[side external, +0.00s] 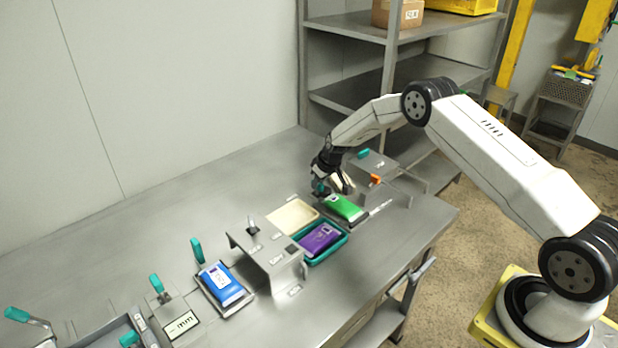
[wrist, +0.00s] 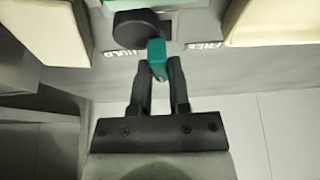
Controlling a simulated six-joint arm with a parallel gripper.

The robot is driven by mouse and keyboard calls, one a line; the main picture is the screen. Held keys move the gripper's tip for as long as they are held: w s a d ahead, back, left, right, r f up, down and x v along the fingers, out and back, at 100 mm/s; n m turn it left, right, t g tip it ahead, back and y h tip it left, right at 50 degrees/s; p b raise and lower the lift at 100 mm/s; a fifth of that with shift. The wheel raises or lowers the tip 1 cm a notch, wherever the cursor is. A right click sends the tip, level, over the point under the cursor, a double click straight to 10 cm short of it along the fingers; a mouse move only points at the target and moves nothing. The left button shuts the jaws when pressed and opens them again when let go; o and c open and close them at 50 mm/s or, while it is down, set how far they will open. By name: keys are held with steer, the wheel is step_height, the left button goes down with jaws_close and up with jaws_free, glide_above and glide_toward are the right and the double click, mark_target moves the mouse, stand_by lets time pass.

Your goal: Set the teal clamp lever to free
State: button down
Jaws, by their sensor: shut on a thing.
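The teal clamp lever (wrist: 156,50) extends from a round black pivot (wrist: 138,29) in the wrist view. Its handle lies between a HOLD label (wrist: 123,52) on the left and a FREE label (wrist: 205,46) on the right. My gripper (wrist: 157,78) is shut on the lever handle, with one finger on each side of it. In the side view my gripper (side external: 335,185) is low at the far end of the bench, by the green pouch (side external: 345,207). There a teal bit of the lever (side external: 319,187) shows beside the fingers, and the rest is hidden.
A cream tray (side external: 292,216) and a purple pouch (side external: 320,238) in a teal tray are near the gripper. A grey bracket (side external: 270,255), a blue pouch (side external: 221,285) and other teal levers (side external: 156,284) stand nearer. An orange knob (side external: 375,179) is just right of the gripper.

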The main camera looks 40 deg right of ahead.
mark_target(329, 190)
steer(key=n+y, duration=0.1)
steer(key=n, duration=0.4)
steer(key=shift+d+f+g+y, duration=0.1)
steer(key=shift+g+y, duration=0.2)
steer(key=shift+y, duration=0.1)
steer(key=shift+n+g+y, duration=0.4)
steer(key=shift+n+y, duration=0.2)
steer(key=shift+n, duration=1.2)
steer(key=c, duration=0.6)
jaws_free()
steer(key=shift+v, duration=3.95)
steer(key=shift+d, duration=0.1)
